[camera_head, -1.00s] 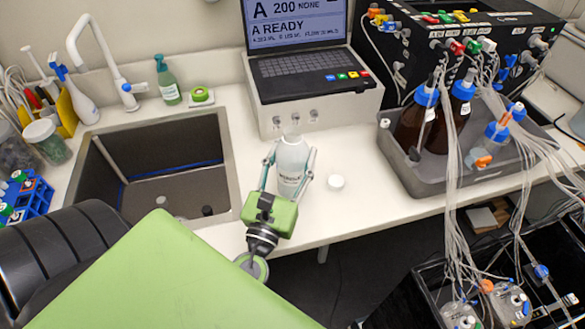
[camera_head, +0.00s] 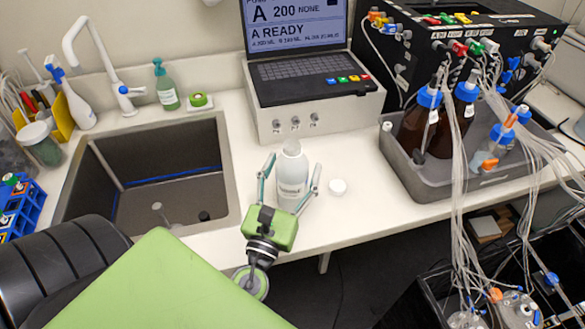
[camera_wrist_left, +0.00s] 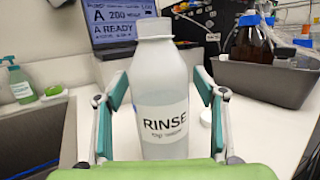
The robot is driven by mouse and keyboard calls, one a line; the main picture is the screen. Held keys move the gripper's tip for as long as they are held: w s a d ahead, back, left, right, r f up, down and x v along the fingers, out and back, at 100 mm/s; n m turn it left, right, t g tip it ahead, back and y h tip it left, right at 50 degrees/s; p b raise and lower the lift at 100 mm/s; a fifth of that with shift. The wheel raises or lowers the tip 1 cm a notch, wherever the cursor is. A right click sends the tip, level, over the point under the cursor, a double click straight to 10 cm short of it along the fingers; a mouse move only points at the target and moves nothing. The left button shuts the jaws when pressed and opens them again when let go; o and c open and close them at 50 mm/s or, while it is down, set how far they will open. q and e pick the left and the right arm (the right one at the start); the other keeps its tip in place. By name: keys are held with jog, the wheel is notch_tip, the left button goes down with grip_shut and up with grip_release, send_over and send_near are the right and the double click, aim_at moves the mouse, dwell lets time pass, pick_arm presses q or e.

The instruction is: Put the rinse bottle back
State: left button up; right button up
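The rinse bottle (camera_head: 292,172) is white and translucent with a label reading RINSE. It stands upright on the white counter between the sink and the shaker-side tray. My left gripper (camera_head: 291,182) is open, with one finger on each side of the bottle. In the left wrist view the bottle (camera_wrist_left: 162,95) stands between the spread fingers of the gripper (camera_wrist_left: 160,110), with a gap visible at each side. A small round white cap (camera_head: 337,187) lies on the counter just right of the bottle. My right gripper is not in view.
A laptop-like console (camera_head: 305,75) stands behind the bottle. A grey tray (camera_head: 415,178) with brown bottles and tubing is at right.

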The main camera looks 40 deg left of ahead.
pick_arm(q)
jog(key=shift+s+r, duration=0.1)
jog(key=shift+r, duration=0.05)
jog(key=b+v, duration=0.2)
jog(key=v, duration=0.3)
jog(key=b+v, duration=0.2)
jog(key=v, duration=0.4)
jog(key=shift+f, duration=0.2)
jog(key=shift+s+d, duration=0.15)
jog(key=shift+s, duration=0.3)
jog(key=shift+r, duration=0.1)
